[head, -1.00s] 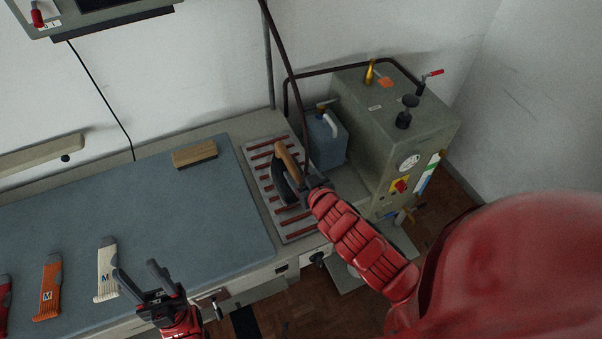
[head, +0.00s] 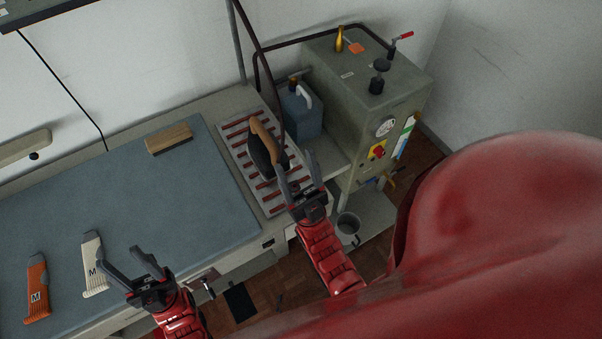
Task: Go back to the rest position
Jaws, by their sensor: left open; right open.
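My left gripper (head: 134,265) is open and empty over the front edge of the blue-grey work mat (head: 190,215). A cream tube-shaped item marked M (head: 94,262) lies just to its left on the mat. My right gripper (head: 299,178) is open and shows in front of the right part of the striped iron rest (head: 240,165). The iron (head: 262,150), with its wooden handle, stands on that rest just behind the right gripper's fingers. The fingers appear apart from its handle.
An orange item marked M (head: 37,290) lies on the mat at left. A wooden brush (head: 169,138) lies at the mat's back. A blue-grey canister (head: 302,112) and a boiler cabinet (head: 365,100) stand at right. A bucket (head: 348,225) sits below the table's right end.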

